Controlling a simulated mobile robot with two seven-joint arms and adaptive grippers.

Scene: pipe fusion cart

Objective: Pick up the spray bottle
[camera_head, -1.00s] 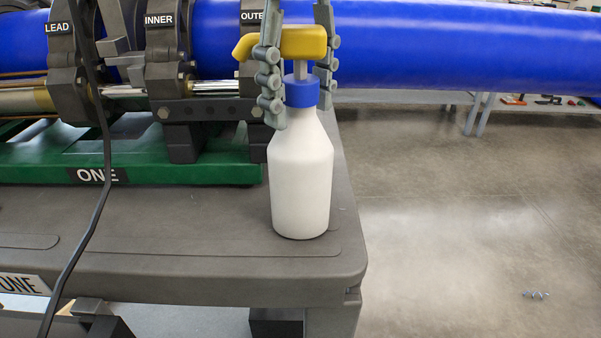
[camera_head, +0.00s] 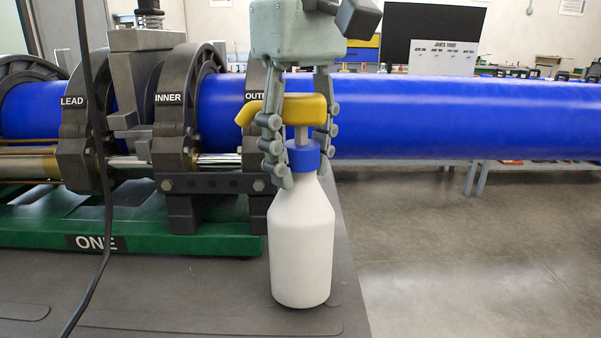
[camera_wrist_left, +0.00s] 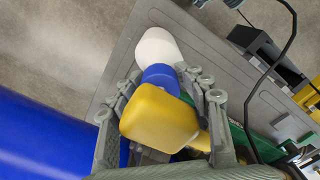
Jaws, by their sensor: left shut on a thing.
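The spray bottle (camera_head: 301,245) has a white body, a blue collar (camera_head: 303,157) and a yellow spray head (camera_head: 303,107). It stands upright near the right end of the grey cart top (camera_head: 200,300), and I see no clear gap under it. My left gripper (camera_head: 299,160) comes down from above and is shut on the bottle, with its fingers on either side of the head and collar. In the left wrist view the yellow head (camera_wrist_left: 160,118) sits between the fingers, with the blue collar and white body beyond. My right gripper is not in view.
A long blue pipe (camera_head: 450,117) runs behind the bottle through the dark clamps labelled LEAD, INNER and OUTER. A green base (camera_head: 150,225) marked ONE lies to the left. A black cable (camera_head: 105,180) hangs in front. Open floor (camera_head: 480,270) lies right of the cart.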

